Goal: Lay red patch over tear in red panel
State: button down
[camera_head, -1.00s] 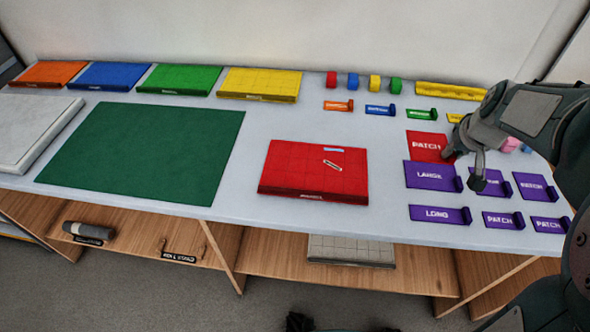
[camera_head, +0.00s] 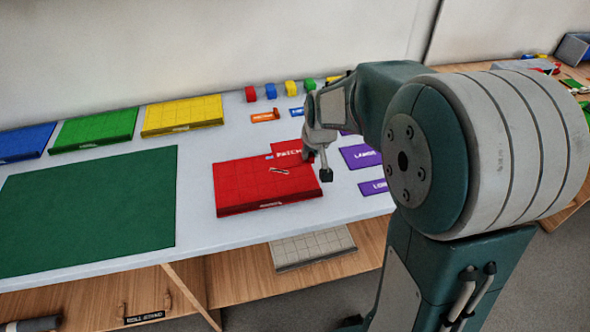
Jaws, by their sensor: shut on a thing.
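The red panel (camera_head: 245,186) is a thick, gridded red slab lying on the table. A small pale tear mark (camera_head: 280,171) shows on its upper right part, with a bluish spot just behind it. My gripper (camera_head: 317,165) is shut on the red patch (camera_head: 288,150), a flat red square with white "PATCH" lettering, holding it by its right side. The patch is at the panel's back right corner and overlaps its back edge in the picture. Its height above the panel is hard to tell. The tear mark is uncovered.
Purple patches (camera_head: 360,157) lie to the right, partly hidden by my arm. A green mat (camera_head: 90,212) fills the left. Blue, green and yellow panels (camera_head: 182,115) line the back left. Small colored blocks (camera_head: 271,90) and an orange patch (camera_head: 265,115) are behind the red panel.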

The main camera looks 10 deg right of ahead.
send_over(295, 174)
jog(key=s, duration=0.2)
notch_tip(295, 174, down, 4)
jog(key=shift+w+f, duration=0.1)
jog(key=shift+w+d+f, duration=0.25)
jog(key=shift+f, duration=0.1)
notch_tip(295, 174, down, 3)
jog(key=shift+w+f, duration=0.15)
jog(key=shift+f, duration=0.05)
jog(key=shift+a+f, duration=0.1)
jog(key=shift+a, duration=0.4)
jog(key=c, duration=0.6)
grip_release()
jog(key=shift+d, duration=0.15)
jog(key=shift+c, duration=0.2)
jog(key=shift+d, duration=0.2)
